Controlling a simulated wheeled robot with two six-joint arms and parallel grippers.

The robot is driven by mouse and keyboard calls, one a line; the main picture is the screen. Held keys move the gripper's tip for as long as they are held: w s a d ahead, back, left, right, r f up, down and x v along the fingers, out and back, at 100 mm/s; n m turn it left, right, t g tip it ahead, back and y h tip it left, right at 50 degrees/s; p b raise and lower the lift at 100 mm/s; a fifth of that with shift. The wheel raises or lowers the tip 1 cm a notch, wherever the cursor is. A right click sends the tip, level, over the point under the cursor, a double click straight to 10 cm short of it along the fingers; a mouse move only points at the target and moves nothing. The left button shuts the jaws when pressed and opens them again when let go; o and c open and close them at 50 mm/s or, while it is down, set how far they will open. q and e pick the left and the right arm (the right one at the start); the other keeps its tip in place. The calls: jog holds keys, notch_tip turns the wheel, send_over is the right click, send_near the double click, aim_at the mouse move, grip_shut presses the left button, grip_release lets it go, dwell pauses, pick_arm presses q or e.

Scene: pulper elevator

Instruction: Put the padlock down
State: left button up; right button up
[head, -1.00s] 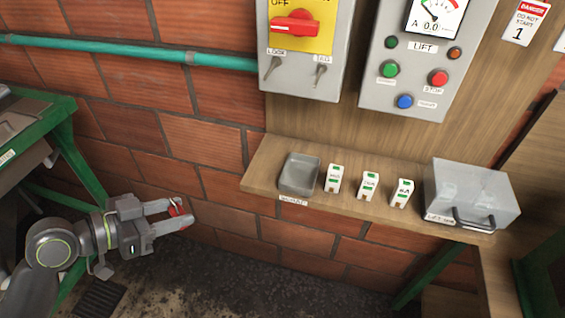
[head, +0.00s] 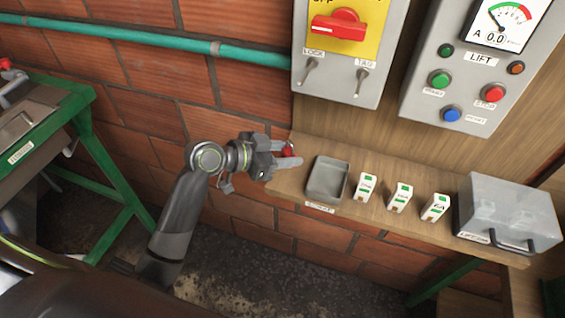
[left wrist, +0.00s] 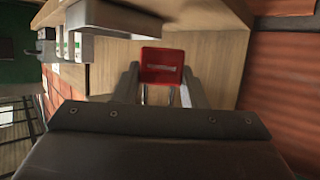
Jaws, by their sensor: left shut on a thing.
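The padlock (left wrist: 162,66) is red with a pale label and a metal shackle. In the left wrist view it sits between the two fingers of my left gripper (left wrist: 160,90), which is shut on it. In the head view my left gripper (head: 285,158) is at the left end of the wooden shelf (head: 290,183), left of the grey tray, and the padlock (head: 289,150) shows as a small red patch between the fingers. I cannot tell whether the padlock touches the shelf. My right gripper is not in view.
The shallow grey tray (head: 327,181) stands right of my left gripper. The isolator box (head: 345,75) and lift panel (head: 470,75) hang above the shelf.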

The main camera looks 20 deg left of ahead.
aim_at(286, 175)
pick_arm(q)
notch_tip(286, 175, down, 3)
jog(key=shift+w+d+f+p, duration=0.1)
jog(key=shift+w+f+p, duration=0.1)
jog(key=shift+p, duration=0.1)
jog(key=shift+s+f, duration=0.1)
jog(key=shift+f, duration=0.25)
jog(key=shift+f+b, duration=0.3)
jog(key=o, duration=1)
jog(key=shift+r, duration=0.1)
jog(key=shift+o, duration=0.2)
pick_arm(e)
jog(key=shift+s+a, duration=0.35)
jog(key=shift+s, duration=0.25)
pick_arm(q)
jog(key=shift+r, duration=0.1)
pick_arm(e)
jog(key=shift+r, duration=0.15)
